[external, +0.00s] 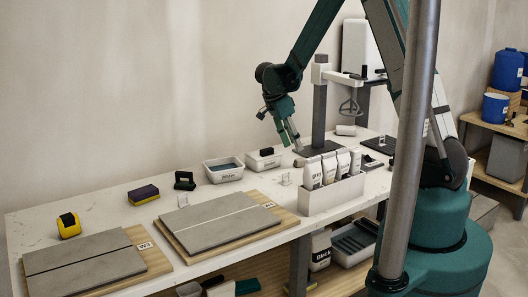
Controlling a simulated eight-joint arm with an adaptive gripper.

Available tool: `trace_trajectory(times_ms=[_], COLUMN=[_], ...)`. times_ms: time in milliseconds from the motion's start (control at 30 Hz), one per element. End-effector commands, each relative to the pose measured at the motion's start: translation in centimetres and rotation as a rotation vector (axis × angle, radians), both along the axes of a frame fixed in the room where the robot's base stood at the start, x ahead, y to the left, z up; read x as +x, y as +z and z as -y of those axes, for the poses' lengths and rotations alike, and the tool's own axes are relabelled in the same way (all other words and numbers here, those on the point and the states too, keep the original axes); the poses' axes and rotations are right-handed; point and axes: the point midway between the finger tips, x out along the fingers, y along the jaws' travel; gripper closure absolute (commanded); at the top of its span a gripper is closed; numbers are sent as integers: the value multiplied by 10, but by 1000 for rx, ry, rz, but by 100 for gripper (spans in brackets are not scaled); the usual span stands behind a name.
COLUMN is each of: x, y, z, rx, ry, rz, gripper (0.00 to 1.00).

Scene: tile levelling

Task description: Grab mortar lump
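My gripper (297,147) points down over the back right part of the table, just left of the stand's dark base plate. It is too small in this view to tell whether its fingers are open or shut, or whether anything is between them. I cannot make out a mortar lump for certain. A small pale object (299,162) lies on the table just below the gripper, but I cannot tell what it is.
A grey stand (319,110) rises beside my gripper. A white box of tubes (334,193) is in front. White tubs, one marked water (224,175), stand to the left. Two boards with grey tiles (215,217) (84,265) lie at the front left.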

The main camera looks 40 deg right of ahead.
Motion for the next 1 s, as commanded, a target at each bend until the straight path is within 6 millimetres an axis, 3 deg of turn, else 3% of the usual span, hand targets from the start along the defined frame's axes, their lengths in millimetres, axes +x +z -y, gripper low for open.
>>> trace_trajectory(times_ms=[233, 733, 1000], x=[-1, -2, -3], y=[-18, -25, -52], z=[7, 9, 18], rx=[0, 0, 0], ry=[0, 0, 0], rz=[0, 0, 0], gripper=[61, 61, 61])
